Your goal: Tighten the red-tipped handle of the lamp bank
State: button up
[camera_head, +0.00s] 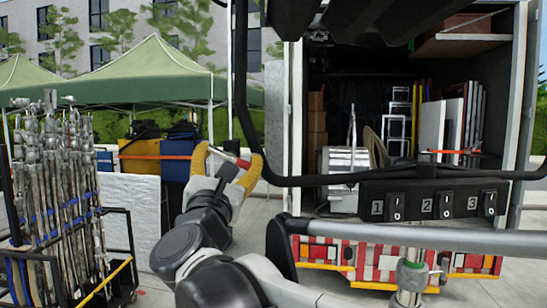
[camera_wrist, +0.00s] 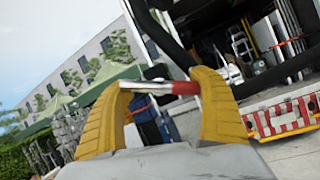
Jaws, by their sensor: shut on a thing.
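The lamp bank (camera_head: 433,203) is a dark unit at right in the head view, with switches numbered 1, 2 and 3. A black tubular frame (camera_head: 241,90) runs down beside it and curves below. The red-tipped handle (camera_head: 243,162) is a thin metal bar with a red end, by the frame's lower left bend. My gripper (camera_head: 230,156) has yellow fingers, shut on the handle from both sides. In the wrist view the handle (camera_wrist: 184,88) lies across between the two fingertips (camera_wrist: 158,88), its red end against the right finger. The handle's root is not clear.
A cart (camera_head: 60,200) of metal stands is at left. A truck's open cargo box (camera_head: 522,100) stands behind the lamp bank, with a red-and-white striped bumper (camera_head: 380,265). A grey horizontal bar (camera_head: 400,237) crosses low at right. Green tents (camera_head: 150,70) are farther back.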

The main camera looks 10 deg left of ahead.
jog(key=m+h, duration=0.2)
jog(key=m, duration=0.2)
jog(key=m+g+h, duration=0.1)
jog(key=m, duration=0.3)
jog(key=shift+f+h, duration=0.1)
jog(key=shift+h, duration=0.3)
jog(key=m+g+h, duration=0.1)
jog(key=m, duration=0.2)
jog(key=m+g+p, duration=0.1)
jog(key=m, duration=0.2)
jog(key=shift+m+h, duration=0.3)
jog(key=shift+h, duration=0.1)
jog(key=shift+g, duration=0.3)
jog(key=o, duration=1.2)
jog(key=shift+o, duration=0.2)
jog(key=shift+s, duration=0.1)
jog(key=v, duration=1.2)
